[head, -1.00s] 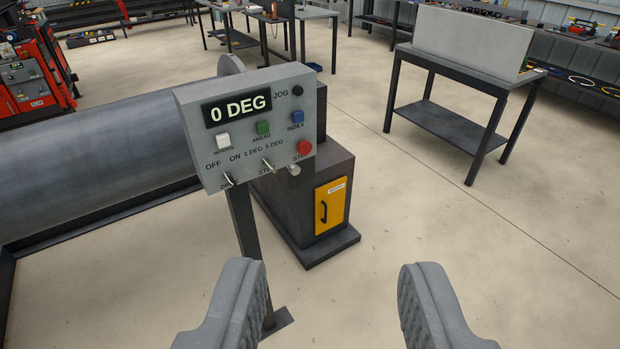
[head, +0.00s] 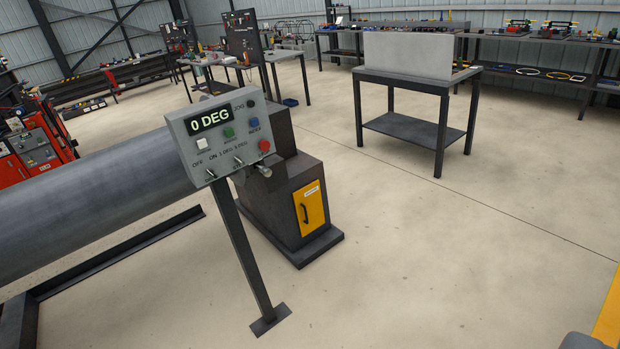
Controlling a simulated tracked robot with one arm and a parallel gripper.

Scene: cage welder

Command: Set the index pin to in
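The control panel (head: 222,138) stands tilted in the picture on a dark post, left of centre. Its display reads 0 DEG. The blue button (head: 252,125) is marked INDEX. A small silver knob (head: 264,170) shows at the panel's lower right edge; I cannot tell whether it is the index pin. Only a grey piece of my gripper (head: 588,342) shows in the bottom right corner, far from the panel; its opening is out of view.
A dark machine housing (head: 290,185) with a yellow door (head: 311,208) stands behind the panel. A large grey cylinder (head: 90,195) extends left. A dark table (head: 415,82) with an upright grey plate stands at the back. The floor at right is clear.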

